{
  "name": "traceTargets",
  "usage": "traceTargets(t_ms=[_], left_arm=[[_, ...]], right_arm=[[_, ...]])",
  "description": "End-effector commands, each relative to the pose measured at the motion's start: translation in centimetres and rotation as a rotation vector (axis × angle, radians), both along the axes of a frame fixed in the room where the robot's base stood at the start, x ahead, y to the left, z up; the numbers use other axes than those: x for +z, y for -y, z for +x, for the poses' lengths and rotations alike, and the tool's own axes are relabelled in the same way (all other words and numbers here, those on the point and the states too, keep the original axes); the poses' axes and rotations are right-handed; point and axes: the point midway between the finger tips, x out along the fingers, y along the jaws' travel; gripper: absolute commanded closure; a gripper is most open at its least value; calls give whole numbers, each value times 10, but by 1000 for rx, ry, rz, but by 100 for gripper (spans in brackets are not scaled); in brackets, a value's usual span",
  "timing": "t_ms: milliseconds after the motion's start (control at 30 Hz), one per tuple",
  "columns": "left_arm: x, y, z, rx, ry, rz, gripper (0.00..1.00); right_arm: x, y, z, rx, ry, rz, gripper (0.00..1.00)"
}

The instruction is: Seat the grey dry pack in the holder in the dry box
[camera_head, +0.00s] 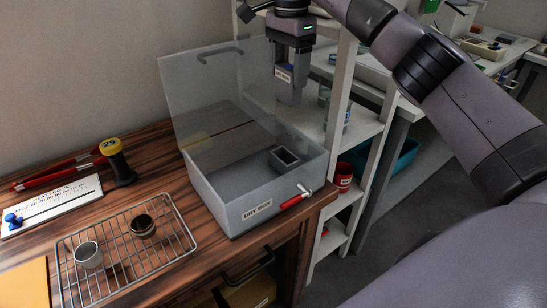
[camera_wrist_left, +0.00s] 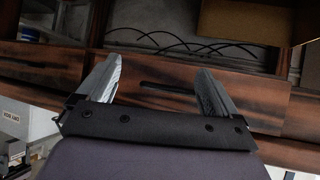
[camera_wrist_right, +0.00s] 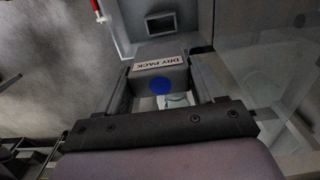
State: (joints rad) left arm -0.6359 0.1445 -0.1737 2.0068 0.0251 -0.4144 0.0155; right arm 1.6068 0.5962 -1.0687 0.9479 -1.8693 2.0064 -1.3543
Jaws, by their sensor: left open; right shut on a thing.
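The grey dry pack (camera_head: 284,76), with a white label, is held in my right gripper (camera_head: 289,92) above the dry box. In the right wrist view the pack (camera_wrist_right: 155,80) shows its "DRY PACK" label and a blue dot between the fingers. My left gripper (camera_wrist_left: 160,78) is open and empty, facing the wooden bench.
A wire rack (camera_head: 108,253) with two small cups is on the bench, front left. White shelving (camera_head: 337,100) stands close on the right.

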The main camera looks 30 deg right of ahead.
Motion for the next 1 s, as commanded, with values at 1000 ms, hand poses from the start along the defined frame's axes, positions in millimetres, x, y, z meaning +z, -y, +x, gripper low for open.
traceTargets(t_ms=[1000], left_arm=[[-15,3,-2,-5,-13,-8,7]], right_arm=[[-170,0,-1,3,-2,0,65]])
